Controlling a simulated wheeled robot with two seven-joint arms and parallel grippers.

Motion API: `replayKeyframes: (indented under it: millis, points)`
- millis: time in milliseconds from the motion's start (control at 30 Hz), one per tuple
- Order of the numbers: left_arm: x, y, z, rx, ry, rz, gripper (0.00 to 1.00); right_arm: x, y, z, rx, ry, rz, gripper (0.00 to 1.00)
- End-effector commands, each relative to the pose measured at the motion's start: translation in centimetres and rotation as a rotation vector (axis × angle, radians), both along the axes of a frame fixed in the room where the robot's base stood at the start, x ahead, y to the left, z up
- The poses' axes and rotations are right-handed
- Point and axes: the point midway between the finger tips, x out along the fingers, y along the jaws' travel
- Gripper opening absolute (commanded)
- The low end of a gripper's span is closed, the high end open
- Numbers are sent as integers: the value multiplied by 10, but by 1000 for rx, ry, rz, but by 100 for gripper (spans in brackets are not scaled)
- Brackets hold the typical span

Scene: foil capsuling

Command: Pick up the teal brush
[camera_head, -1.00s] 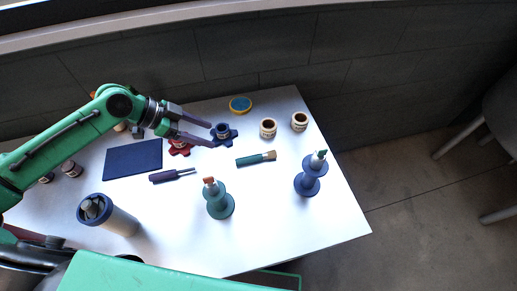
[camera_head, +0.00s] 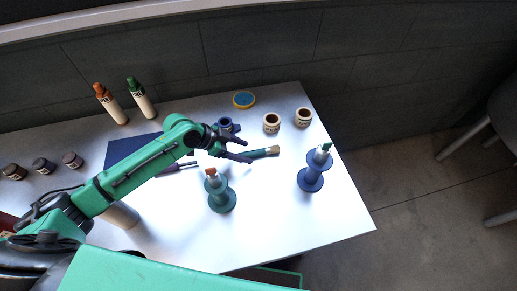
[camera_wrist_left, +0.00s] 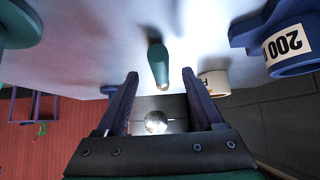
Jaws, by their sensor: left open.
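The teal brush (camera_head: 262,153) lies on the white table in the head view, with its tan bristle end to the right. The left gripper (camera_head: 247,150) is open over the brush's left part, which its fingers partly hide. In the left wrist view, the teal brush (camera_wrist_left: 157,60) shows beyond and between the spread fingertips of the left gripper (camera_wrist_left: 165,80). Nothing is held between the fingers. I cannot tell the exact height of the fingers above the brush. My right gripper is not in view.
A teal stand (camera_head: 222,200) is just below the gripper, and a blue stand (camera_head: 311,180) is to the right. A blue pot (camera_head: 226,124) and two cream pots (camera_head: 271,124) (camera_head: 303,118) are behind. A dark blue mat (camera_head: 128,150) lies left. The table's front right is clear.

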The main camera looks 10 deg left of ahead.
Motion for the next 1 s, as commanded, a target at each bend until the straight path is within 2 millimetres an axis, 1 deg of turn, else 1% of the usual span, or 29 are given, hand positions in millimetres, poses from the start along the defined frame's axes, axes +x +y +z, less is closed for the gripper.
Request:
replayKeyframes:
  millis: [33, 100, 200, 333, 367, 400, 467, 500, 533, 867, 967, 1000]
  points:
    - [3, -7, -2, -3, 0, 0, 70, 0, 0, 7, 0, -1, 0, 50]
    - [6, -13, -10, -2, -2, 1, 70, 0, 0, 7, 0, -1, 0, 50]
    - [6, -15, -15, 0, -2, -1, 70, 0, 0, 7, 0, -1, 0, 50]
    - [6, -14, -15, 1, -2, -1, 70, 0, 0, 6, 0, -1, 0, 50]
    - [6, -14, -15, 1, -1, 0, 58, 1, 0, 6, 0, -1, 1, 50]
    - [6, -14, -15, 1, -1, 0, 43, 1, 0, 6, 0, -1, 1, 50]
    - [6, -14, -15, 1, -1, 0, 20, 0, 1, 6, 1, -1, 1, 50]
    - [6, -14, -15, 1, -1, 0, 5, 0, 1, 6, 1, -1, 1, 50]
    - [6, -14, -15, 1, -1, 0, 0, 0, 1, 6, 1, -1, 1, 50]
    - [7, -13, -12, 0, -3, 0, 0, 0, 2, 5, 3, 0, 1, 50]
    - [7, -14, -4, 0, -3, 0, 0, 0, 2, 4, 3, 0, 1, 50]
    - [7, -14, 2, 0, -5, -1, 0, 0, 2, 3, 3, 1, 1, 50]
